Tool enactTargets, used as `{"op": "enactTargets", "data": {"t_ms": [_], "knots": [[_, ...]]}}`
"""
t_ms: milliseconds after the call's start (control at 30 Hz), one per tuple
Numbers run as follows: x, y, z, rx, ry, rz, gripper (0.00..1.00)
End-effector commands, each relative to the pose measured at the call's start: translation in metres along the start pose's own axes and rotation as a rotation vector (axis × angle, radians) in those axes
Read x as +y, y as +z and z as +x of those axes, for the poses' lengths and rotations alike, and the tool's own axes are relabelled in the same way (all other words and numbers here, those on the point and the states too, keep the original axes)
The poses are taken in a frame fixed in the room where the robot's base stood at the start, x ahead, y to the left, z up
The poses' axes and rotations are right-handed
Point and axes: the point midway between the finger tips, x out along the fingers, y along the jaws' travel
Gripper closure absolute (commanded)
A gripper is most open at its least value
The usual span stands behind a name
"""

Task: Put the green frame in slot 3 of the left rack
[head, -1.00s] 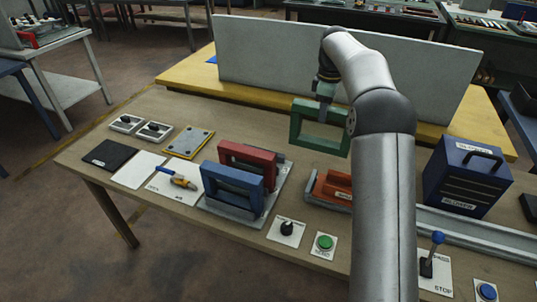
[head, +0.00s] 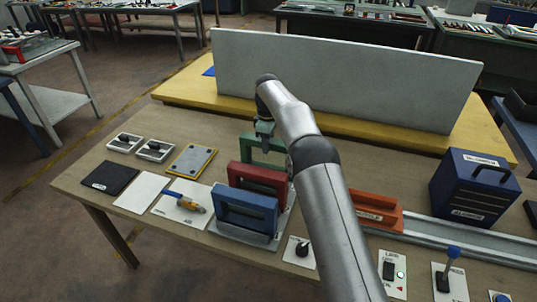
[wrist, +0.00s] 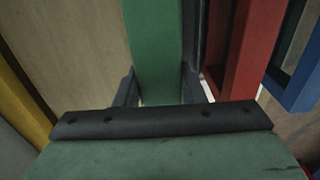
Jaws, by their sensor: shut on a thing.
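The green frame (head: 262,148) is upright in my gripper (head: 265,143), directly behind the red frame. It also shows between the fingers in the wrist view (wrist: 153,45). My gripper is shut on its top bar. The left rack (head: 243,240) holds the blue frame (head: 246,210) in front and the red frame (head: 257,178) behind it. In the wrist view the red frame (wrist: 252,45) stands close to the right of the green frame with a narrow gap. The green frame's lower edge is hidden, so I cannot tell whether it touches the rack.
A blue box (head: 473,187) stands farther right. A yellow-edged plate (head: 191,161) lies left of the rack. A grey panel (head: 350,80) stands behind.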

Motion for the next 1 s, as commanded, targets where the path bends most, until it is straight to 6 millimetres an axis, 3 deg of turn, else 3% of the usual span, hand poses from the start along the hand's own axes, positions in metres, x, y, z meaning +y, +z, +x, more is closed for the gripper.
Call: {"op": "enactTargets", "data": {"t_ms": [400,767,800,833,1000], "knots": [[0.000,0.000,0.039,0.000,0.001,-0.001,1.00],[0.000,0.000,0.044,0.002,0.002,-0.001,1.00],[0.000,0.000,0.044,0.001,0.000,-0.001,0.53],[0.000,0.000,0.044,0.001,0.000,-0.001,0.44],[0.000,0.000,0.044,0.001,0.000,-0.001,0.42]]}}
